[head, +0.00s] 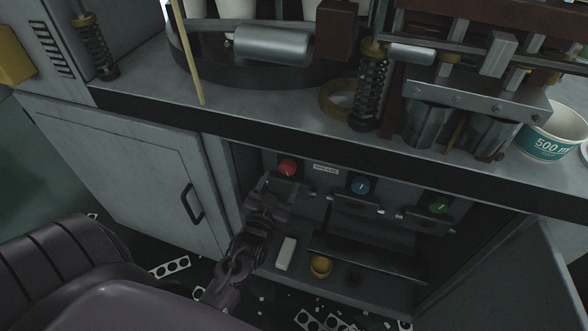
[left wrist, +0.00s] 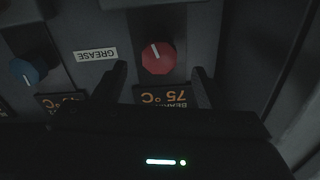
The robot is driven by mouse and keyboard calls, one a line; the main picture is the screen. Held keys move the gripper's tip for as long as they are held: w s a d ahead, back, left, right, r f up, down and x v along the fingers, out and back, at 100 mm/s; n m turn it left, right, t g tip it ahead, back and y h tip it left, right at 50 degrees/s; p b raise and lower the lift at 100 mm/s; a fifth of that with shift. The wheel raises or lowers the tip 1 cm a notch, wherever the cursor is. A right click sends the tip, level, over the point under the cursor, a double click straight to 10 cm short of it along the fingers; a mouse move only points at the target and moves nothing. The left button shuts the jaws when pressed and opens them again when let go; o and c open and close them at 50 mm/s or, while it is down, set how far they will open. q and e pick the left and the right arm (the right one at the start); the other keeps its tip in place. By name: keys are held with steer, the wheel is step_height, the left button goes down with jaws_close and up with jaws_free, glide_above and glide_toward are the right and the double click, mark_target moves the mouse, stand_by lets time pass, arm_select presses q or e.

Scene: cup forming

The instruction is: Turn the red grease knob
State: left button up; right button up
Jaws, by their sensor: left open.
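The red grease knob (head: 288,167) is on the panel inside the open cabinet, left of a GREASE label (head: 325,169). In the left wrist view the red knob (left wrist: 158,57) shows near the top middle, its white mark tilted slightly, with the GREASE label (left wrist: 96,54) upside down at its left. My left gripper (head: 272,195) is just below the red knob in the head view. Its two fingers (left wrist: 160,82) are open and apart in the left wrist view, with the knob beyond and between their tips; nothing is held. My right gripper is not seen.
A blue knob (head: 360,183) and a green knob (head: 438,204) sit farther right on the panel. Small displays sit below the knobs. A white block (head: 286,254) and a yellow ring (head: 320,266) are on the cabinet floor. The counter edge (head: 300,145) overhangs the panel; cabinet doors flank it.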

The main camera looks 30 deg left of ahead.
mark_target(286, 171)
arm_select(q)
steer(key=x, duration=0.6)
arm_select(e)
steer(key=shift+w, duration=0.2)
arm_select(q)
steer(key=shift+c, duration=0.5)
steer(key=shift+f, duration=0.1)
steer(key=c, duration=0.9)
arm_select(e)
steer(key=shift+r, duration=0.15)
